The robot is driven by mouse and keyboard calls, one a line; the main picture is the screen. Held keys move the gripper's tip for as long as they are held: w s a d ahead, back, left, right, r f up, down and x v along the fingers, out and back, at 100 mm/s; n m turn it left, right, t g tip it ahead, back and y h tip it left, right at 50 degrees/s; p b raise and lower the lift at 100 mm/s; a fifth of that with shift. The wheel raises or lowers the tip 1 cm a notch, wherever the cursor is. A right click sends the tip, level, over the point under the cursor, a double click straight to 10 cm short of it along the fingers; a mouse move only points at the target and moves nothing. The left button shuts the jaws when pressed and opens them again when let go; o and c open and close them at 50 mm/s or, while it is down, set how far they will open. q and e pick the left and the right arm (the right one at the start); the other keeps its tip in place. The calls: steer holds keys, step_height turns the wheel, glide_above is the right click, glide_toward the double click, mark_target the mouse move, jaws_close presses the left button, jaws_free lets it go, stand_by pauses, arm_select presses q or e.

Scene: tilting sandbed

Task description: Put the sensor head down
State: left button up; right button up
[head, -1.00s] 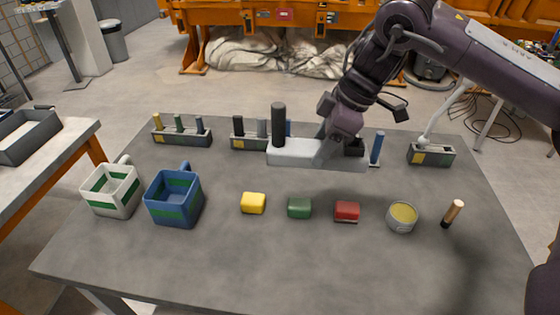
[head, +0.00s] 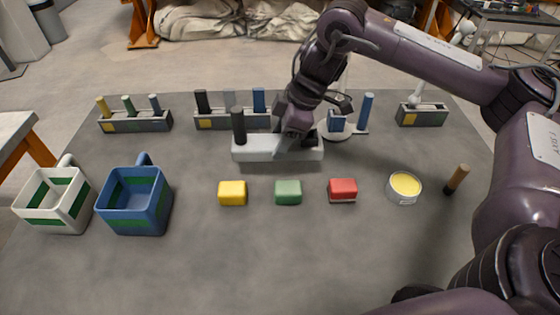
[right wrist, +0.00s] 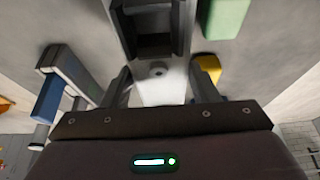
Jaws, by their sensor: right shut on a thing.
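The sensor head appears to be the long white block (head: 262,149) with a dark upright post at its left end, in the middle of the head view. My right gripper (head: 296,140) is shut on it near its right end, coming down from above. In the right wrist view the white body (right wrist: 158,92) lies between the two fingers of my right gripper (right wrist: 163,86). The block looks level. I cannot tell whether its underside touches the table. My left gripper is out of view.
Behind it on the grey table (head: 300,250) stand a rack of posts (head: 228,121) and a stand with a blue post (head: 366,108). Yellow (head: 232,193), green (head: 288,192) and red (head: 342,190) blocks lie in front. Blue (head: 134,214) and white (head: 53,222) mugs stand left. The front table is clear.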

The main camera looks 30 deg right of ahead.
steer(key=shift+f, duration=2.95)
steer(key=o, duration=1.2)
steer(key=shift+f, duration=0.1)
steer(key=shift+c, duration=0.2)
